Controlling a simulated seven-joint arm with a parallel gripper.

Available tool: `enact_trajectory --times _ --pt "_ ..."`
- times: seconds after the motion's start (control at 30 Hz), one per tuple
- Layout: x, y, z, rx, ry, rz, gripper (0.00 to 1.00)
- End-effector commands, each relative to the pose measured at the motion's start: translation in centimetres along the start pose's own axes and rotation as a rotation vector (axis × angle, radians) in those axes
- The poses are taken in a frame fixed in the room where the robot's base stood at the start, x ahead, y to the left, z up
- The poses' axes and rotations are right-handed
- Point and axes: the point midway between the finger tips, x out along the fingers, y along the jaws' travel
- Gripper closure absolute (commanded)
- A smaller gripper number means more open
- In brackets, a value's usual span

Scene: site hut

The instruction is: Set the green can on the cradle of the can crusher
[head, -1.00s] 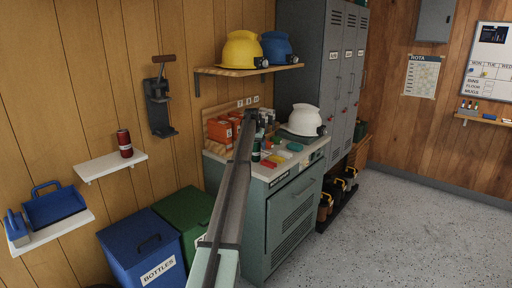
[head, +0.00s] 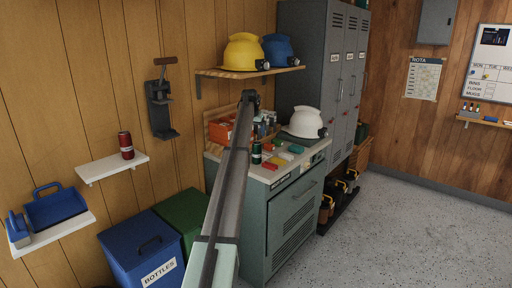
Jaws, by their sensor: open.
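The green can (head: 256,154) stands upright on the bench top, near its front left edge, just right of my arm. The can crusher (head: 159,112) is a dark wall-mounted press with a brown handle on top, on the left wood wall; no can shows in it. My arm reaches up across the bench, and my gripper (head: 264,129) is small and partly hidden at its far end. It is open, above and behind the green can, and apart from it.
A red can (head: 126,146) stands on a small white shelf (head: 98,170) below the crusher. Orange boxes (head: 219,131), small coloured items and a white helmet (head: 304,122) crowd the bench (head: 268,173). A shelf with yellow and blue helmets (head: 243,52) hangs above. Blue and green bins stand below left.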

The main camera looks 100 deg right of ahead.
Motion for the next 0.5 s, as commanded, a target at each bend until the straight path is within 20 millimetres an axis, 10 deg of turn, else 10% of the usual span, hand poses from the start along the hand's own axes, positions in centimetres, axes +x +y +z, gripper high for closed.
enact_trajectory --times 0.5 --pt "1.2 0.3 1.0 -0.063 0.037 0.040 0.18"
